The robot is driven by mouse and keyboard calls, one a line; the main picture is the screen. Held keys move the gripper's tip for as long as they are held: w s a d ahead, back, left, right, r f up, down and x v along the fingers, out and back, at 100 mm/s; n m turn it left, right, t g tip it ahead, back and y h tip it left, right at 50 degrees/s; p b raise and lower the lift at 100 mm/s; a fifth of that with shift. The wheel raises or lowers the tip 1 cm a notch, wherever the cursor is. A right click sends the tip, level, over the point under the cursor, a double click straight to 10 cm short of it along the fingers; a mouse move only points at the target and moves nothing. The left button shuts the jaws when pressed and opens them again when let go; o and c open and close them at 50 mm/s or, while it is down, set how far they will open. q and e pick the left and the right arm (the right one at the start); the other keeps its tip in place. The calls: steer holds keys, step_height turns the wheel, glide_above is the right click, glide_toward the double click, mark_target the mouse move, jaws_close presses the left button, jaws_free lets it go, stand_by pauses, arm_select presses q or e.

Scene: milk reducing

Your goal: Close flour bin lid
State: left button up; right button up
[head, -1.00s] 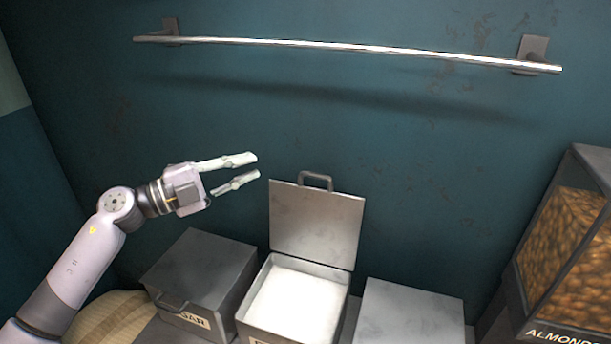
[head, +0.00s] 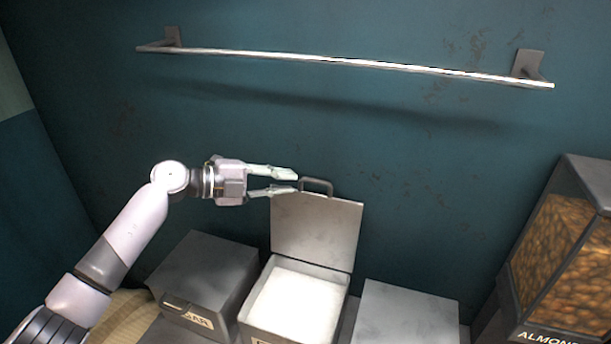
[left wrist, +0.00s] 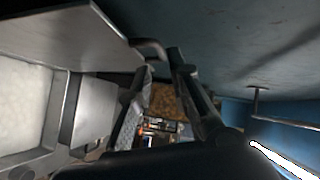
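The flour bin (head: 262,322) stands in the lower middle of the head view, with white flour (head: 298,300) inside. Its grey lid (head: 316,232) stands upright, open, against the wall side, with a handle (head: 317,184) on its top edge. In the left wrist view the lid (left wrist: 70,28) and its handle (left wrist: 152,48) also show. My left gripper (head: 296,182) is open, its fingertips at the upper left of the lid, close beside the handle. Whether a finger touches the handle I cannot tell. My right gripper is in neither view.
A closed sugar bin (head: 205,280) stands left of the flour bin, and another closed bin (head: 408,310) stands to the right. An almond dispenser (head: 565,250) is at the far right. A metal rail (head: 350,63) runs along the wall above.

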mark_target(311, 182)
arm_select(q)
steer(key=p+x, duration=0.1)
steer(key=x, duration=0.4)
steer(key=shift+w+d, duration=0.15)
steer(key=shift+d, duration=0.25)
steer(key=shift+c, duration=0.3)
jaws_close()
steer(key=shift+f, duration=0.1)
